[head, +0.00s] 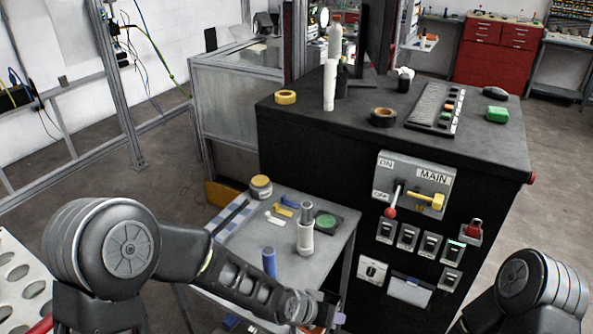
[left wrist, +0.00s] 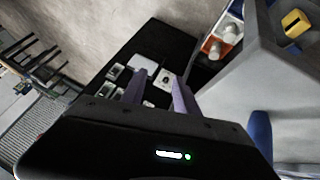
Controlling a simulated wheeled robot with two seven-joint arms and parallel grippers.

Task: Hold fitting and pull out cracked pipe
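An upright pale cylinder with a grey upper section (head: 306,232) stands on the small grey cart table; it may be the fitting with the pipe, but I cannot see a crack. A blue cylinder (head: 268,262) stands near the table's front edge, and a blue rounded shape shows in the left wrist view (left wrist: 260,132). My left gripper (head: 325,316) is low at the table's front edge, partly cut off by the picture. In the left wrist view its two fingers (left wrist: 160,92) are apart with nothing between them. My right arm shows at lower right, but its gripper is out of view.
The cart table (head: 338,250) also bears a yellow-lidded jar (head: 261,187), small coloured pieces and a green disc (head: 326,221). A black cabinet (head: 300,135) with switches stands right behind it. An orange bin with white parts (left wrist: 222,38) lies below the table edge.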

